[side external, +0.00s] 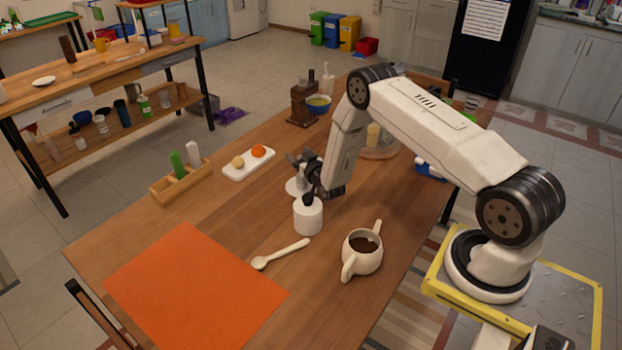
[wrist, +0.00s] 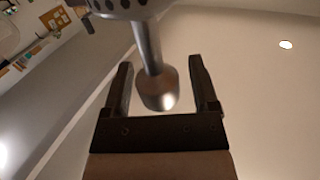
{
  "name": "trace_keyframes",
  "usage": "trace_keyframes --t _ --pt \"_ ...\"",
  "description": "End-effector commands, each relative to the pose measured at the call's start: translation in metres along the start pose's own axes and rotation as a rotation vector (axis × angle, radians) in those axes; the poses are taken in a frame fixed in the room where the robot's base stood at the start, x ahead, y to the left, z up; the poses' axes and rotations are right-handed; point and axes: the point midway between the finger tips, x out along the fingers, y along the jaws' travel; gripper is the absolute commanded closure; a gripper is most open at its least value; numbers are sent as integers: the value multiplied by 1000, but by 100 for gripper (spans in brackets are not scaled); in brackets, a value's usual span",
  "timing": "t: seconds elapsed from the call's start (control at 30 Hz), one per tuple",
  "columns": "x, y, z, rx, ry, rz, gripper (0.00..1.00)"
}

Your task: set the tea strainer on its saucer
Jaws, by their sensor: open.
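In the wrist view, a grey metal piece that looks like the tea strainer (wrist: 150,48) has a perforated part at the top edge and a shaft ending in a thick round knob. The knob lies between the two dark fingers of my gripper (wrist: 162,85), with a gap on either side. The fingers are open. In the side external view, my gripper (side external: 312,180) is low over the table, beside a white cylinder (side external: 308,218) with a dark rounded top. A small white piece (side external: 296,187), possibly the saucer, is partly hidden behind my gripper. I cannot make out the strainer there.
A two-handled cup (side external: 362,255) with dark contents and a pale spoon (side external: 281,254) are nearer the camera. An orange mat (side external: 190,290) covers the front left. A wooden rack (side external: 183,186), a white tray (side external: 248,163) and a brown grinder (side external: 303,105) stand farther back.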

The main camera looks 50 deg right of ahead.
Motion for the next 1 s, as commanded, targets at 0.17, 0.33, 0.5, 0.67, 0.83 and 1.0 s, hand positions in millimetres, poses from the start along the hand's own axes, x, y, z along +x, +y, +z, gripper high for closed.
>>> trace_keyframes --t 0.17,0.33,0.5,0.67,0.83,1.0 --pt "-14 0 1 0 -3 0 24" --pt "-28 0 -4 -1 2 0 24" --pt "-27 0 -26 -1 2 0 24" --pt "-27 0 -45 -1 2 0 24" --pt "-27 0 -59 -1 0 0 24" --pt "-28 0 -68 -1 0 0 24"
